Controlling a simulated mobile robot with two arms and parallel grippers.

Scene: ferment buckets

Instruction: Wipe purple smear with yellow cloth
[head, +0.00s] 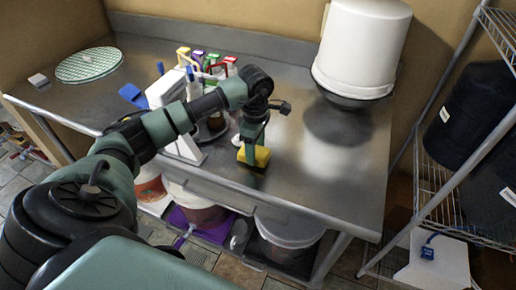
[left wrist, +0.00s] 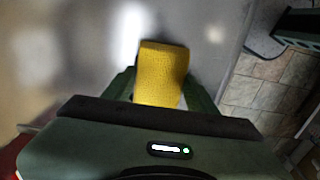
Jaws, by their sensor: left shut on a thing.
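My left gripper (head: 254,147) is shut on the yellow cloth (head: 259,156), a folded block, over the front middle of the steel table (head: 325,178). In the left wrist view the yellow cloth (left wrist: 161,72) sits between the two green fingers of my left gripper (left wrist: 160,90). I cannot tell whether the cloth touches the table top. I see no purple smear in either view; the cloth, arm or gripper may hide it. My right gripper is in neither view.
A white bucket (head: 362,45) stands in a dark bowl at the back right. A white appliance (head: 172,100) and several colored-top items (head: 205,62) stand left of the gripper. A wire shelf (head: 440,190) is at right.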

